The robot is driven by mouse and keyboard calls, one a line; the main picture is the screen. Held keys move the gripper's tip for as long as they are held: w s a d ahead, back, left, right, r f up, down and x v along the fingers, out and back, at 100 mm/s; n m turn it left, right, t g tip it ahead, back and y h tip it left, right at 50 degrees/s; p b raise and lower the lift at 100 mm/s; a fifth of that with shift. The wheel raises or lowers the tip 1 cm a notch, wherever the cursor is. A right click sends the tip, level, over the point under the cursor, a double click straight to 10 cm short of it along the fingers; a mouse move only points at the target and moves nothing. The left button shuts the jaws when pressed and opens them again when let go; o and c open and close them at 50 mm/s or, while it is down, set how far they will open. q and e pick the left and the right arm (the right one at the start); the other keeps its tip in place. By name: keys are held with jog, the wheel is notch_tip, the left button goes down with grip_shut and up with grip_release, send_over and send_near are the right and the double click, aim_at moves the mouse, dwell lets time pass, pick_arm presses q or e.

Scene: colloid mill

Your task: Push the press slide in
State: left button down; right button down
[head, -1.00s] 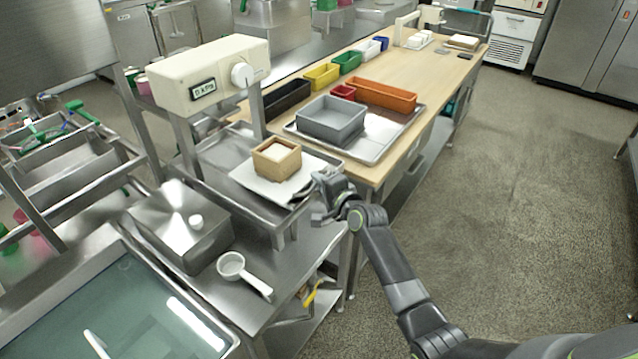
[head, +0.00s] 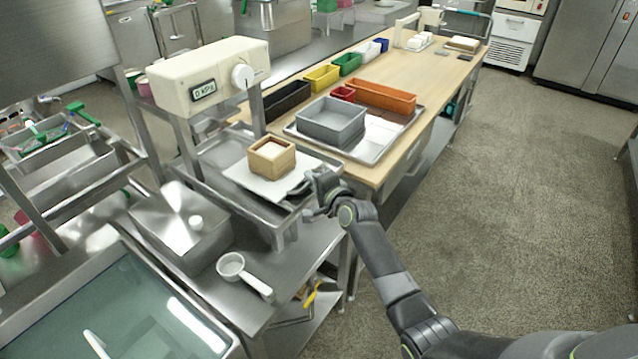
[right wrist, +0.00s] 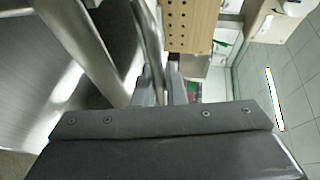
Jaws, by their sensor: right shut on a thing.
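The press slide (head: 250,184) is a pale flat plate lying in the metal tray of the press (head: 208,77), which has a cream head with a dial and a display. A square wooden mould (head: 271,158) with white contents stands upright on the slide. My right gripper (head: 312,188) is at the slide's right end and is shut on it. In the right wrist view the gripper (right wrist: 160,85) closes around a thin metal edge, and a perforated wooden piece (right wrist: 190,25) shows beyond it. My left gripper is not in view.
The wooden table (head: 440,60) behind carries a tray (head: 372,152), a grey bin (head: 331,122) and several coloured bins. The floor to the right is clear.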

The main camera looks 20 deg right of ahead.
jog(key=shift+w+a+f, duration=0.15)
jog(key=shift+w+a, duration=0.55)
jog(key=shift+w, duration=0.25)
jog(key=shift+s+d, duration=0.1)
jog(key=shift+s, duration=0.05)
jog(key=c, duration=1.8)
grip_release()
jog(key=p+v, duration=0.1)
jog(key=v, duration=1.6)
jog(key=shift+s+d, duration=0.1)
jog(key=shift+s, duration=0.1)
jog(key=shift+o, duration=0.3)
